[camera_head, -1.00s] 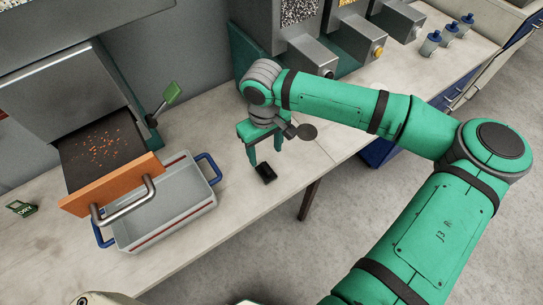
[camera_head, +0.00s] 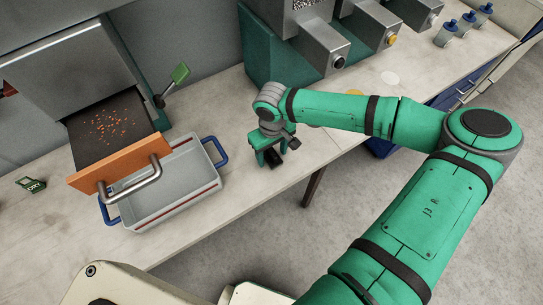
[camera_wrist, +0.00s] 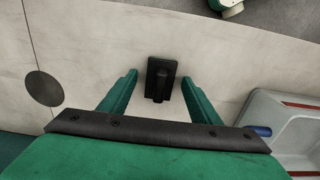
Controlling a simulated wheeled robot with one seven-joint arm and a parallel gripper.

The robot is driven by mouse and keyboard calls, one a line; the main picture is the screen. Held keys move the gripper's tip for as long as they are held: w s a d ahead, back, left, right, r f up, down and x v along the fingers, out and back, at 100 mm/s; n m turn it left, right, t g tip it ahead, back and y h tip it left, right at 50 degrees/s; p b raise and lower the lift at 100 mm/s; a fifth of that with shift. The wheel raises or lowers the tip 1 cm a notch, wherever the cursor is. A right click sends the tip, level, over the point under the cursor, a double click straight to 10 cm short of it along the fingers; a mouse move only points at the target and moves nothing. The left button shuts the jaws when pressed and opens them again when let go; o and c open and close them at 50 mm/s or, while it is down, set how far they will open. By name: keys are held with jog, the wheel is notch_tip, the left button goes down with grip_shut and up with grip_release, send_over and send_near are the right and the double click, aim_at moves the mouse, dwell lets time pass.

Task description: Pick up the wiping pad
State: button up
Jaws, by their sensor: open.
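The wiping pad is a small black block with a raised black handle; it lies on the pale worktop and shows whole in the wrist view (camera_wrist: 160,82). In the head view the pad (camera_head: 273,161) is partly hidden by my gripper (camera_head: 267,153). My gripper is open and empty, pointing down just above the pad. In the wrist view its two green fingers (camera_wrist: 160,84) stand on either side of the pad, with a gap on each side. I cannot tell the exact height of the fingertips over the worktop.
A grey tray with blue handles (camera_head: 180,198) stands left of the pad, below an orange-fronted chute (camera_head: 120,160) with orange bits on its dark bed. Grey machines (camera_head: 318,45) stand behind. A dark round disc (camera_wrist: 44,88) shows on the worktop. The worktop's front edge is near the pad.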

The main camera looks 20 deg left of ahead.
jog(key=c, duration=1.2)
jog(key=shift+r, duration=0.1)
jog(key=shift+w+r, duration=0.1)
jog(key=shift+r, duration=0.4)
jog(key=s+d+r, duration=0.1)
jog(key=s+r, duration=0.3)
jog(key=s+d+r, duration=0.1)
jog(key=s+r, duration=0.3)
jog(key=s, duration=0.1)
jog(key=s+d+r, duration=0.2)
jog(key=s+r, duration=0.1)
jog(key=s, duration=0.1)
jog(key=shift+s+r, duration=0.3)
jog(key=shift+r, duration=0.1)
